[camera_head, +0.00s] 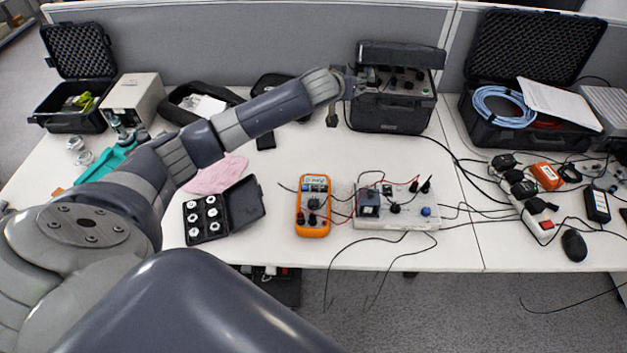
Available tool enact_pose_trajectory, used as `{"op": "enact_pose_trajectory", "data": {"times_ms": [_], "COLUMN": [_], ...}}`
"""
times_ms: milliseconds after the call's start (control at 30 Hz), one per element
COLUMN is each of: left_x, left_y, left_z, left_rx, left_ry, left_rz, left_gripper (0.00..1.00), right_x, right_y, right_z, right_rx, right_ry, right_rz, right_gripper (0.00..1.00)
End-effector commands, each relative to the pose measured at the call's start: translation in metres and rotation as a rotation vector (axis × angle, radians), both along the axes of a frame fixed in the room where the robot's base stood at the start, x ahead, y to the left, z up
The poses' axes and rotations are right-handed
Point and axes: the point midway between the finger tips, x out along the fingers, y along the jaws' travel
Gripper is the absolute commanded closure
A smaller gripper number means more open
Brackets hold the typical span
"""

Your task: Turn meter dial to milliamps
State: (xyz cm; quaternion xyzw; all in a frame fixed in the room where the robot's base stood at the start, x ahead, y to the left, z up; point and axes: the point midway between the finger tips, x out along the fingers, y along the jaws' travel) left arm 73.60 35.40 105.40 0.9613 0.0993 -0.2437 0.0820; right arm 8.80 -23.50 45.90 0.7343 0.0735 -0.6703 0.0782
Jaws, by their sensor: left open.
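The orange multimeter (301,231) lies on the white table near its front edge, face up. Its dark round dial (314,203) is in the middle of the face, below a small display. The dial's setting is too small to read. My left arm reaches in from the left across the table. My left gripper (342,97) is open and empty at the back, in front of the black instrument case, well behind the meter and apart from it. My right gripper is not in view.
A grey circuit box (370,222) with knobs and leads stands right of the meter. An open black weight case (245,205) lies left of it. The black instrument case (392,117) stands at the back. Loose cables, a power strip and a mouse (574,245) crowd the right.

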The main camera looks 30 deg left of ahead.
Motion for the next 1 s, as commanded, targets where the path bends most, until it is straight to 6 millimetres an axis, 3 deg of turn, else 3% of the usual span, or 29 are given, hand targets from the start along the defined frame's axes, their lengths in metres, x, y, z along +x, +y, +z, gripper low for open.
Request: {"op": "enact_pose_trajectory", "data": {"times_ms": [100, 233, 400, 500, 667, 800, 900, 1000], "left_x": [0.024, 0.032, 0.014, -0.008, -0.052, -0.093, -0.12, -0.144], "left_y": [-0.021, -0.06, -0.126, -0.165, -0.216, -0.24, -0.24, -0.225], "left_z": [0.049, 0.099, 0.138, 0.142, 0.117, 0.069, 0.026, -0.019], "left_rx": [0.112, 0.247, 0.438, 0.558, 0.753, 0.924, 1.043, 1.155], "left_ry": [-0.231, -0.453, -0.68, -0.774, -0.848, -0.828, -0.756, -0.638], "left_rz": [-0.142, -0.332, -0.629, -0.824, -1.16, -1.468, -1.686, -1.897], "left_gripper": [0.55, 0.55, 0.55, 0.55, 0.55, 0.55, 0.55, 0.55], "right_x": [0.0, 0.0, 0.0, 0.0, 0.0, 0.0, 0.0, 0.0], "right_y": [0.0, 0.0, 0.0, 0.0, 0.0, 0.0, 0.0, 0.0], "right_z": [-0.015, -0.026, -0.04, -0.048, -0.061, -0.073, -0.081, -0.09], "right_rx": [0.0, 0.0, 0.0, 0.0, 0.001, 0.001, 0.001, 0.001], "right_ry": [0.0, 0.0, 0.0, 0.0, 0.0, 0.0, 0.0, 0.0], "right_rz": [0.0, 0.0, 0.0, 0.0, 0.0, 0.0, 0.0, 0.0], "right_gripper": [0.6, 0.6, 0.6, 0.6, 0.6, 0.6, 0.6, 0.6]}}
